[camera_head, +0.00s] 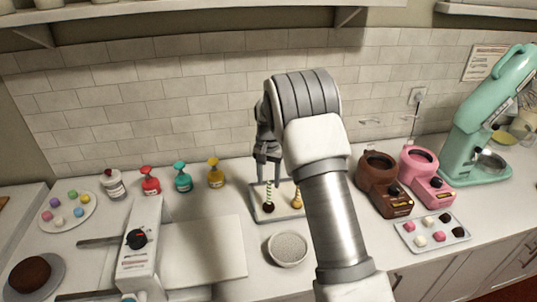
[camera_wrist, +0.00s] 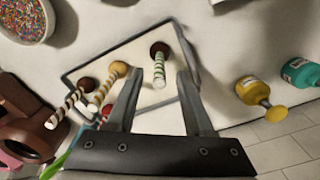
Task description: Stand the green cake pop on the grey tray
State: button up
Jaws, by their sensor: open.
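A dark-headed cake pop (camera_head: 268,208) with a green-and-white striped stick stands head-down on the grey tray (camera_head: 288,214). In the wrist view its dark head (camera_wrist: 159,48) rests on the tray (camera_wrist: 137,46). My gripper (camera_head: 267,171) is open above it. In the wrist view the fingertips (camera_wrist: 159,76) are on either side of the striped stick, with gaps visible. A tan cake pop (camera_wrist: 119,68) and a brown cake pop (camera_wrist: 86,84) stand to the left on the same tray, sticks up. My arm hides part of the tray in the head view. No green-coated cake pop head is clear.
A bowl of sprinkles (camera_head: 287,249) stands in front of the tray. Brown (camera_head: 384,184) and pink (camera_head: 427,175) melting pots are at right. Yellow (camera_head: 215,173) and teal (camera_head: 183,178) bottles stand at left. A blurred green thing (camera_wrist: 55,166) shows at the wrist view's lower left.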

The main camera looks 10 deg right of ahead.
notch_tip(320, 180, up, 12)
jog(key=s+r+n+t, duration=0.1)
jog(key=s+r, duration=0.7)
jog(key=r, duration=0.1)
jog(key=s+r+n+t, duration=0.2)
jog(key=s, duration=0.8)
jog(key=s+r+n+t, duration=0.1)
jog(key=s+r, duration=0.1)
jog(key=s, duration=0.7)
jog(key=s+f+n+t, duration=0.1)
jog(key=s+f+n, duration=0.1)
jog(key=s, duration=0.6)
jog(key=shift+s+d+f+t+b, duration=0.2)
jog(key=shift+s+f+t+b, duration=0.15)
jog(key=shift+f, duration=0.3)
